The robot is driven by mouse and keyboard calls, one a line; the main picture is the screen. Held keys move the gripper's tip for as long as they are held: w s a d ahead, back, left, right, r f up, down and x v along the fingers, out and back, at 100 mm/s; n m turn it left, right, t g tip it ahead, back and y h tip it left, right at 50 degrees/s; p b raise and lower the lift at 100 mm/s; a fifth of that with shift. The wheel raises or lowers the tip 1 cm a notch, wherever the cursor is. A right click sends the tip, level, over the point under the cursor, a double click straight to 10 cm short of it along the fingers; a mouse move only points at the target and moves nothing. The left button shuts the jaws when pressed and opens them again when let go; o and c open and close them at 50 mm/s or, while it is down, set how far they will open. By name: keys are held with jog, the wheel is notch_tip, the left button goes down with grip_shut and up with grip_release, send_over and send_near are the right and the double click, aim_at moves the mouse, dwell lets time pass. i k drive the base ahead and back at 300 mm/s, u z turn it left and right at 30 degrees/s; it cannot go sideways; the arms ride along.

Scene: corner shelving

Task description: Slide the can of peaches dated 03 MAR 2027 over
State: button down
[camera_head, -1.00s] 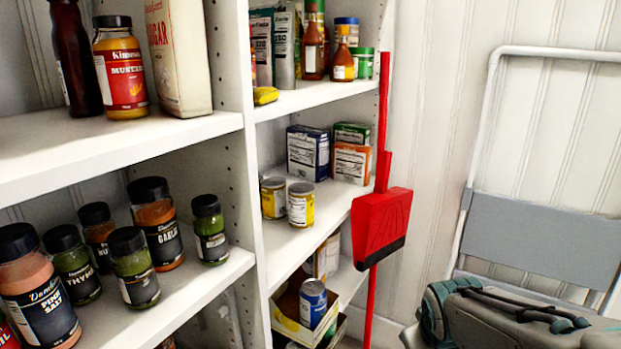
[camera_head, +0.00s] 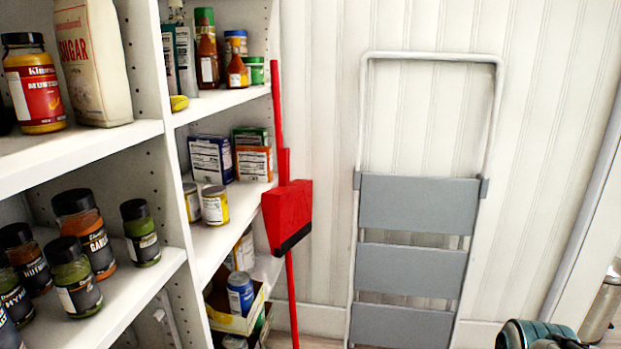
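Two small cans with yellow and white labels stand on the middle shelf of the right-hand unit. The front can (camera_head: 215,205) is nearer the shelf's front edge, and the other can (camera_head: 192,202) is just behind it to the left. Their dates are too small to read, so I cannot tell which, if either, is the peaches dated 03 MAR 2027. A blue can (camera_head: 240,293) sits lower down in a carton. My gripper is not in view; only a teal and dark part of my arm shows at the bottom right.
Boxes (camera_head: 211,159) stand behind the cans. A red dustpan (camera_head: 287,215) with a long handle hangs at the shelf's right edge. A grey step ladder (camera_head: 415,205) leans on the wall. Spice jars (camera_head: 84,235) fill the left shelf.

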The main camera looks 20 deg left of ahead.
aim_at(215, 197)
jog(key=u, duration=0.5)
jog(key=i, duration=1.1)
jog(key=u, duration=0.45)
